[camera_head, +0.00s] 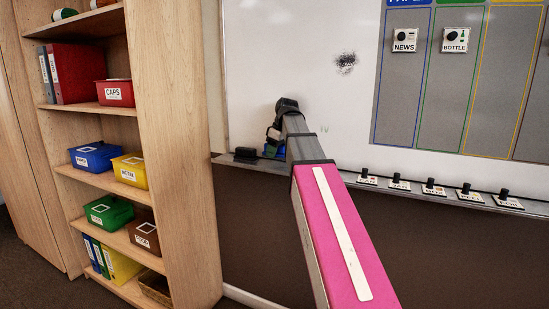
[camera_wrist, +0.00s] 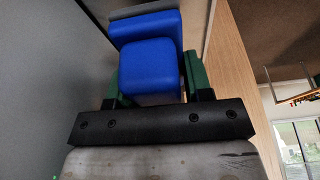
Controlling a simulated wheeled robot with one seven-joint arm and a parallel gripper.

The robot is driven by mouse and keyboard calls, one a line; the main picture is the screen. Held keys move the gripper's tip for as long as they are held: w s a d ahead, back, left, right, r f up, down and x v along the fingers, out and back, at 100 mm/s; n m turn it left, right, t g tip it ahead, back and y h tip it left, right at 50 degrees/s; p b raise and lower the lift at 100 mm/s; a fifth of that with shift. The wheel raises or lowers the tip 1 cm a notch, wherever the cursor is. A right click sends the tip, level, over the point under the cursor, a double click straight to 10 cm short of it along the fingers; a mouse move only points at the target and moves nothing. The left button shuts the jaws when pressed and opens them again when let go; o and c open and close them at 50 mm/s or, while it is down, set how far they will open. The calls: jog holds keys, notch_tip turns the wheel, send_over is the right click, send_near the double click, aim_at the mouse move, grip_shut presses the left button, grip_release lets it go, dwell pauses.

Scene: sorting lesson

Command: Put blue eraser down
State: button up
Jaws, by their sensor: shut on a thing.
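The blue eraser (camera_wrist: 148,70) fills the space between the green fingers of my gripper (camera_wrist: 153,85) in the wrist view. A grey strip runs along its far end. My gripper is shut on it. In the head view only a small blue bit of the eraser (camera_head: 270,151) shows beside my arm, at the tray ledge below the whiteboard (camera_head: 300,60). My arm hides most of the gripper there. I cannot tell whether the eraser touches the ledge (camera_head: 350,178).
A small black block (camera_head: 246,154) lies on the ledge just left of my gripper. Several labelled cards (camera_head: 434,188) with black knobs stand along the ledge to the right. A dark scribble (camera_head: 346,62) marks the board. A wooden shelf (camera_head: 180,140) with coloured bins stands at left.

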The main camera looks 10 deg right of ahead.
jog(key=shift+f, duration=1.3)
jog(key=shift+f, duration=0.5)
jog(key=o, duration=1)
jog(key=shift+r, duration=0.1)
jog(key=shift+r, duration=0.25)
jog(key=v, duration=1)
jog(key=shift+s+r, duration=0.35)
jog(key=shift+s, duration=0.1)
